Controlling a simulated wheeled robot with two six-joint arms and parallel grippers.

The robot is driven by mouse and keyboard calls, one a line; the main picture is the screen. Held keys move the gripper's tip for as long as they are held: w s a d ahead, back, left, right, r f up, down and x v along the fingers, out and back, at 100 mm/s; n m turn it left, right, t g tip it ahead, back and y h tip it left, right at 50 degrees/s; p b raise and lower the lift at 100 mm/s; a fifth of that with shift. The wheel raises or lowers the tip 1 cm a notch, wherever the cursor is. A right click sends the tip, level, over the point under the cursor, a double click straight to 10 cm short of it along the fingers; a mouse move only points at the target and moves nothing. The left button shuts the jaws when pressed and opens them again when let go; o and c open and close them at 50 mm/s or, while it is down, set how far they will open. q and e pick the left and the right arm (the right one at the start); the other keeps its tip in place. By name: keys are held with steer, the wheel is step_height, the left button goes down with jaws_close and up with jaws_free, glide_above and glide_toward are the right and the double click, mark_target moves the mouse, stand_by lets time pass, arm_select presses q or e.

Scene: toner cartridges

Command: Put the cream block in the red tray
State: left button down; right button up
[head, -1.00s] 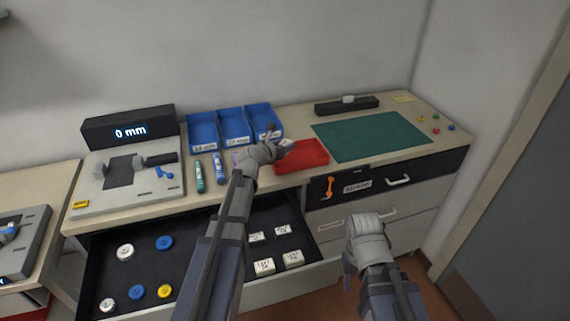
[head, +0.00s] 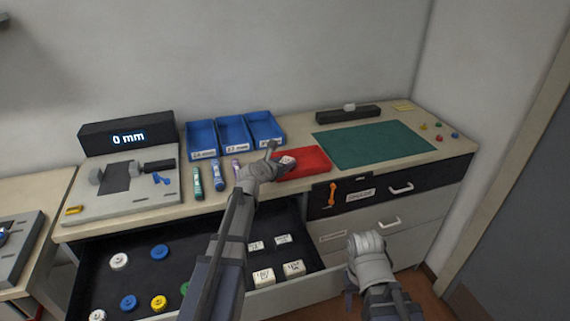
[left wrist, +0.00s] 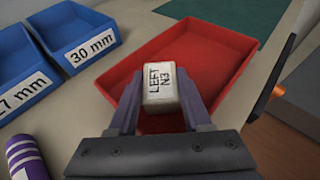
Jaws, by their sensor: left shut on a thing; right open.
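The cream block (left wrist: 161,88), marked "LEFT N3", is held between the fingers of my left gripper (left wrist: 158,105). In the left wrist view the block shows over the near part of the red tray (left wrist: 195,55); I cannot tell whether it touches the tray floor. In the head view the red tray (head: 312,162) lies on the counter and my left gripper (head: 278,163) is at its left end, hiding part of it. My right gripper (head: 350,285) is open and empty in front of the drawers, low and right of the left arm.
Blue bins (head: 234,133) stand behind the tray's left side. Marker-like tubes (head: 217,176) lie left of the gripper. A green mat (head: 373,145) is to the right. An open drawer (head: 215,245) holds several cream blocks (head: 264,277) and round caps (head: 159,252).

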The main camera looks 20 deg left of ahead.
arm_select(q)
steer(key=c, duration=0.6)
jaws_free()
steer(key=shift+f, duration=0.1)
steer(key=shift+s+r+p, duration=0.2)
steer(key=shift+r+p, duration=0.15)
steer(key=shift+p, duration=0.1)
steer(key=p+v, duration=0.4)
steer(key=v, duration=0.7)
steer(key=shift+s+a+r, duration=0.1)
steer(key=shift+s, duration=0.15)
